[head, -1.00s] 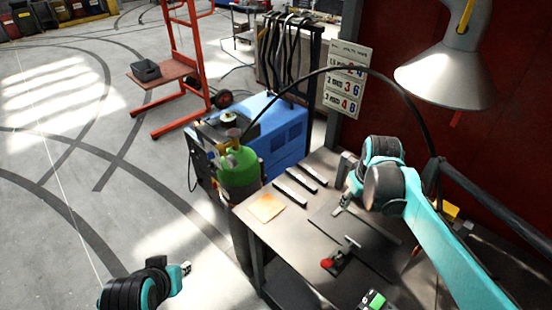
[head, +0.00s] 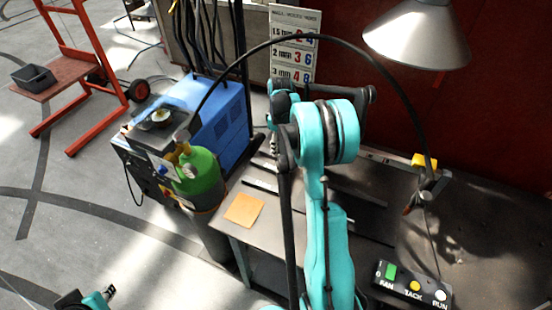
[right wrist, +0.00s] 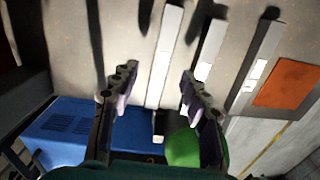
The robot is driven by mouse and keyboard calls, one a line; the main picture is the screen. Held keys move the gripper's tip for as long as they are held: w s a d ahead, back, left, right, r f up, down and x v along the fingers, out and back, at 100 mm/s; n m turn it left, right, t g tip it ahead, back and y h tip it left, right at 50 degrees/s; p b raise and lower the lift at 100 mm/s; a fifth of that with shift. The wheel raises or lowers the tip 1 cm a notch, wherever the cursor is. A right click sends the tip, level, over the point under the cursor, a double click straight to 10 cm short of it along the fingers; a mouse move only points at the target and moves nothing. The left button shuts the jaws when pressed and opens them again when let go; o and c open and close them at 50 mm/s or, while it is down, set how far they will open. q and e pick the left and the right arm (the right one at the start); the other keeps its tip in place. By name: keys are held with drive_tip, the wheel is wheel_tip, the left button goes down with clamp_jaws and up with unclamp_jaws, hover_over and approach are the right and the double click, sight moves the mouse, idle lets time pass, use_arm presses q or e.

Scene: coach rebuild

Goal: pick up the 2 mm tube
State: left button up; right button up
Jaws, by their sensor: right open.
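Three slim grey tubes with pale labels lie side by side on the bench. In the right wrist view they are a left tube (right wrist: 163,65), a middle tube (right wrist: 209,50) and a right tube (right wrist: 255,70). The labels are too small to read, so I cannot tell which is 2 mm. My right gripper (right wrist: 158,88) is open and empty, with the left tube showing between its fingers. In the head view my right arm covers part of the tubes. My left gripper (head: 109,292) is at the lower left, over the floor; its jaws are too small to judge.
A green cylinder (head: 197,178) and a blue machine (head: 222,115) stand beside the bench (head: 240,237). An orange pad (head: 243,210) lies near the tubes. A button box (head: 412,286) is at front right. A lamp (head: 418,35) hangs above. A wall chart (head: 294,45) lists thicknesses.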

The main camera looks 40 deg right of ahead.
wheel_tip(320, 180, down, 4)
drive_tip(key=shift+w+a+f+b, duration=0.1)
drive_tip(key=shift+w+f+b, duration=0.1)
drive_tip(key=shift+b, duration=0.5)
drive_tip(key=shift+s+r, duration=0.1)
clamp_jaws()
drive_tip(key=shift+r, duration=0.1)
